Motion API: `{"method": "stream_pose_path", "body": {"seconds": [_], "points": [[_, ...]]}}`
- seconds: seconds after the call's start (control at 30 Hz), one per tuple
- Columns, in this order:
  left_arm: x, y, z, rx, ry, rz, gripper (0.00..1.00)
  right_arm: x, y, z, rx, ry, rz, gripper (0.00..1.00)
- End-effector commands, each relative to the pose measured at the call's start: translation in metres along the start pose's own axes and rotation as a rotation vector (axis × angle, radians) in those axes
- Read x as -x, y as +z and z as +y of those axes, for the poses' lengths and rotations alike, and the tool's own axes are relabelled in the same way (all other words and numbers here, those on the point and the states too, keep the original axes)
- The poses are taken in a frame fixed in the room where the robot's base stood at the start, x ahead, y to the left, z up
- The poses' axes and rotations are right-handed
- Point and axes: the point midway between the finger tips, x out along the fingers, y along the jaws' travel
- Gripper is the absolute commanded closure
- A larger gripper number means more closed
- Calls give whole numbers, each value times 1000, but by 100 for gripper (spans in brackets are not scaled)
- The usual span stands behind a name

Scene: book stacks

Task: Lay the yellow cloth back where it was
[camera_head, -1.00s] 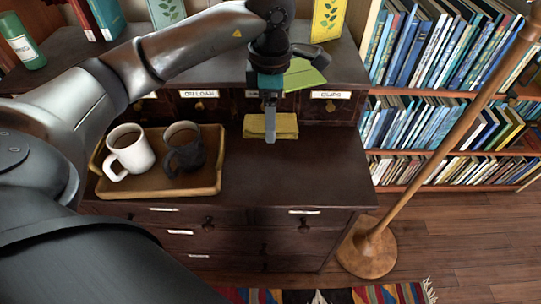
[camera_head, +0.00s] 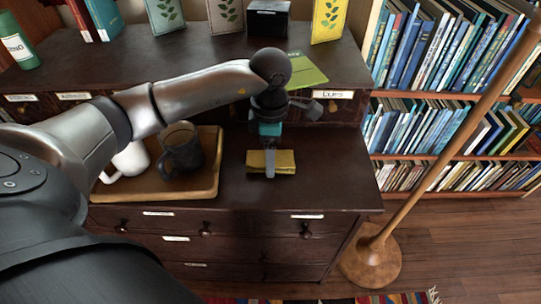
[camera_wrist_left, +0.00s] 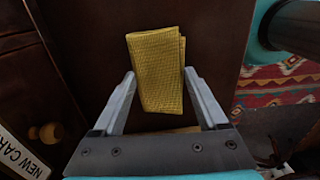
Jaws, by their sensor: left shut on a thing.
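The folded yellow cloth (camera_head: 285,161) is at the right part of the dark wooden dresser top (camera_head: 325,180), near its front edge. My left gripper (camera_head: 270,170) reaches down from above and is shut on the cloth. In the left wrist view, the cloth (camera_wrist_left: 157,68) is between the two fingers of my left gripper (camera_wrist_left: 160,75). I cannot tell whether the cloth touches the wood or hangs just above it. My right gripper is not in view.
A wooden tray (camera_head: 205,190) with a white mug (camera_head: 130,162) and a dark mug (camera_head: 182,150) stands left of the cloth. A green booklet (camera_head: 307,70) lies on the upper shelf behind. A wooden lamp pole (camera_head: 450,160) stands at right. Bare wood lies right of the cloth.

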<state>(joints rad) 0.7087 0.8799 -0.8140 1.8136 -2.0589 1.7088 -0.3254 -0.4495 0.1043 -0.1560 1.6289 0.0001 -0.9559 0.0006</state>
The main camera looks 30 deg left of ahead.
Motion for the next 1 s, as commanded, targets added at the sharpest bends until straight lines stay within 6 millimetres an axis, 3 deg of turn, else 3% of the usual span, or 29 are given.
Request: {"method": "stream_pose_path", "body": {"seconds": [0.43,0.47,0.5,0.67,1.0], "points": [[-4,0,0,0,1,-1,69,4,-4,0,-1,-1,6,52],[-4,0,0,0,1,-1,21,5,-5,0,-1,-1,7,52],[-3,0,0,0,1,-1,17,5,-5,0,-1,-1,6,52],[-3,0,0,1,1,-1,0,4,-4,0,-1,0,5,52],[0,0,0,0,1,0,0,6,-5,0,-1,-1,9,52]]}}
